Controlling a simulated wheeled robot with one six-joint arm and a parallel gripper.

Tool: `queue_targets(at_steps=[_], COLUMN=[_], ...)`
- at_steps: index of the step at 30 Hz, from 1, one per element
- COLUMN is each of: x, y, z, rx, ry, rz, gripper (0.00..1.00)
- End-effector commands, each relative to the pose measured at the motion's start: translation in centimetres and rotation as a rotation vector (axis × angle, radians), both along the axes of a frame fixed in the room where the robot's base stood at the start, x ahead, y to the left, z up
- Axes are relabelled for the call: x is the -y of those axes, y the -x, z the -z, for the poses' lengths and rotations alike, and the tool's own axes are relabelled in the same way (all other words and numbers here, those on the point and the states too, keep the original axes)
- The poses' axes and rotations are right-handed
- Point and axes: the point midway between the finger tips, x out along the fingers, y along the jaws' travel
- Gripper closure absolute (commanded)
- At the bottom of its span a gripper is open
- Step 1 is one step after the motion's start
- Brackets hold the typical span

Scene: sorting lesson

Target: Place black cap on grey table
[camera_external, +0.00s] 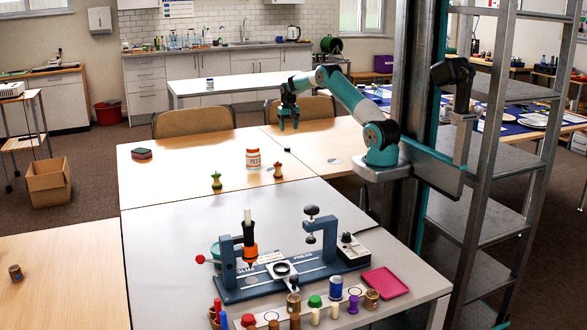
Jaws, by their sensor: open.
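A small dark object (287,150), which looks like the black cap, sits on the light wooden table. My gripper (288,124) points down above and slightly behind it in the picture, with its fingers apart and nothing between them. They look clear of the cap. The grey table (165,250) stands in front of the wooden table, with its left part bare.
A blue press (280,284) fills the middle of the grey table, with several small coloured pieces and a pink tray (384,282) along its front. An apple core (217,180), a white jar (253,158) and a sponge (141,154) stand on the wooden table.

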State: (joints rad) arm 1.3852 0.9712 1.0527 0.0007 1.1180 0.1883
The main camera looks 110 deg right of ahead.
Motion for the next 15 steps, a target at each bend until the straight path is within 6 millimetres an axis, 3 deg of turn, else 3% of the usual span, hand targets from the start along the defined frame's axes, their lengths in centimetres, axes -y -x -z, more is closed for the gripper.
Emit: queue_targets(at_steps=[4, 15], x=[-0.1, -0.5], y=[-0.1, -0.5], z=[3.1, 6.6], rx=[0.0, 0.0], ry=[-0.003, -0.003], rz=[-0.001, -0.003], gripper=[0.4, 0.4])
